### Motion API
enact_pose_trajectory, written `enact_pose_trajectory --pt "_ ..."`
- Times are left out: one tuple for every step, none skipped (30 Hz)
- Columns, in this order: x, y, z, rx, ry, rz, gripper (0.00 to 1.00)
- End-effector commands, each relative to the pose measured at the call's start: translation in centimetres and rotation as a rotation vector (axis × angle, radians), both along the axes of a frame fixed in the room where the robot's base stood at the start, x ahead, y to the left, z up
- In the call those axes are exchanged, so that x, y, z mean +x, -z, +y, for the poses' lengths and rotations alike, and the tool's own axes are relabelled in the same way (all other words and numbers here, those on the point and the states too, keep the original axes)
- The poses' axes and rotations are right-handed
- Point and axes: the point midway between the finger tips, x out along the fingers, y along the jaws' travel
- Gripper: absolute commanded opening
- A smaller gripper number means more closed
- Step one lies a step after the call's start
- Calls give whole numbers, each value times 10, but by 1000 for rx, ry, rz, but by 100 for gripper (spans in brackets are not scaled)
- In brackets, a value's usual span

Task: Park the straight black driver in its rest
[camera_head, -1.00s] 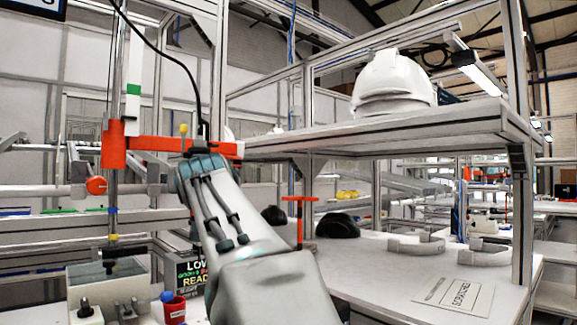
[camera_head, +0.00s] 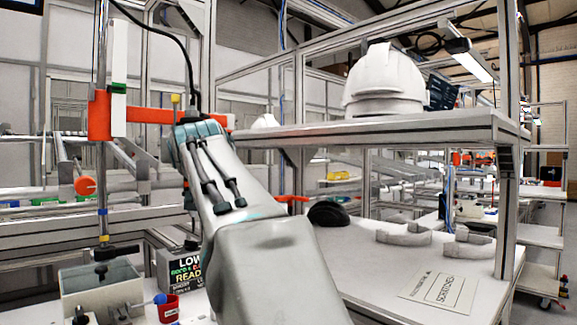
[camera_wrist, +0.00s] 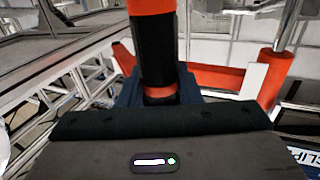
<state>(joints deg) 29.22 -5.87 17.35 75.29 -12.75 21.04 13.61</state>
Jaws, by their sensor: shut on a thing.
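The straight black driver (camera_wrist: 156,48) stands upright in the wrist view, a black cylinder with orange-red bands above and below. My gripper (camera_wrist: 158,92) is shut around it, with dark fingers on both sides. Behind it runs an orange-red bar (camera_wrist: 220,75) with an orange sleeve (camera_wrist: 274,78) and a white plate at the right. In the head view, the same orange bar (camera_head: 152,116) crosses behind my wrist, and a black cable drops there from above. The driver and fingertips are hidden by my arm in that view. I cannot tell which part is the rest, or whether the driver touches it.
A white helmet shell (camera_head: 385,82) stands on the raised shelf (camera_head: 400,131) at right. Below are a dark shell (camera_head: 328,213), grey curved cradles (camera_head: 405,234) and a labelled sheet (camera_head: 440,290). A red cup (camera_head: 168,308) and grey box (camera_head: 100,285) stand lower left.

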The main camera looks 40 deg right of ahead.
Motion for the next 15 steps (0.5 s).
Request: enact_pose_trajectory --pt "-5 -1 -4 0 2 -1 0" --pt "-7 -1 -6 1 1 -1 0" --pt "-11 -1 -10 2 1 -2 0" --pt "-13 -1 -13 2 1 -2 0" --pt "-15 0 -15 1 2 -1 0" --pt "-18 1 -18 1 1 -1 0" --pt "-20 1 -20 1 0 -2 0" --pt "-23 1 -23 0 1 -2 0" --pt "-26 1 -26 0 1 -3 0" --pt "-28 1 -29 1 0 -3 0" --pt "-31 1 -31 1 0 -3 0" --pt "-34 2 -35 0 1 -3 0" --pt "-36 2 -37 1 0 -2 0" --pt "-38 2 -40 0 1 -2 0" --pt "-41 2 -43 0 1 -2 0"
